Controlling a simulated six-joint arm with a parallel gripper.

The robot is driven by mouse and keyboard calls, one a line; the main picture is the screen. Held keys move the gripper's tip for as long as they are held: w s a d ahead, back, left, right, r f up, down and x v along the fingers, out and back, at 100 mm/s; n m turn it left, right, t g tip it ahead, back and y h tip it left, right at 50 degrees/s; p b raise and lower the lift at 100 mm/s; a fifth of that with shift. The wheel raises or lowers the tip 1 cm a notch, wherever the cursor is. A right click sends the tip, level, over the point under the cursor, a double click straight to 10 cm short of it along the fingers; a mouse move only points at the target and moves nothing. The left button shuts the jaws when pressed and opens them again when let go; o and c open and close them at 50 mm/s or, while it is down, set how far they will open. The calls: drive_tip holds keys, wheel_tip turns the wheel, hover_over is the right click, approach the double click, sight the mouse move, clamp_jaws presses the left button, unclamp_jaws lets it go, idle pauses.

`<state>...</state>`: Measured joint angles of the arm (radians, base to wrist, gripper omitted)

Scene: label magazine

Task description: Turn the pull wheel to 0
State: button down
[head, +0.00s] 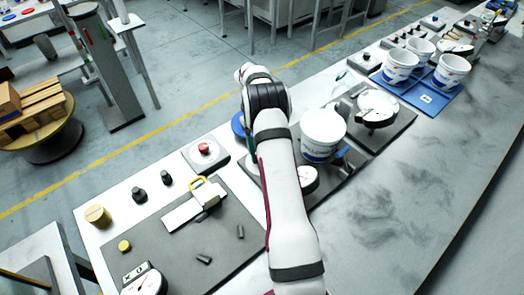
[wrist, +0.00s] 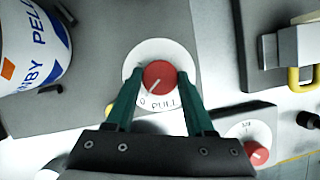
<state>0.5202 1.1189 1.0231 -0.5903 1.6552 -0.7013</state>
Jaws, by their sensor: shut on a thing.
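The pull wheel (wrist: 159,75) is a red round knob on a white dial marked 0 and PULL, seen in the wrist view. The white line on the knob points down and left, close to the 0 mark. My gripper (wrist: 158,80) has its green fingers on either side of the knob and is shut on it. The fingers cover parts of the dial's sides. In the head view my own arm hides most of the pull wheel and my gripper.
A white bucket (head: 323,135) stands close to the right of my arm. A box with a red knob (head: 204,150) and a yellow-handled clamp (head: 205,193) are to the left. A blue tray (head: 428,97) with white buckets is farther right. The right bench surface is bare.

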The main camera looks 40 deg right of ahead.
drive_tip(key=shift+n, duration=0.3)
idle(0.4)
drive_tip(key=shift+c, duration=1.3)
unclamp_jaws()
drive_tip(key=a+v, duration=0.1)
drive_tip(key=v, duration=1)
drive_tip(key=shift+w+d+r, duration=0.3)
drive_tip(key=shift+d+r, duration=0.1)
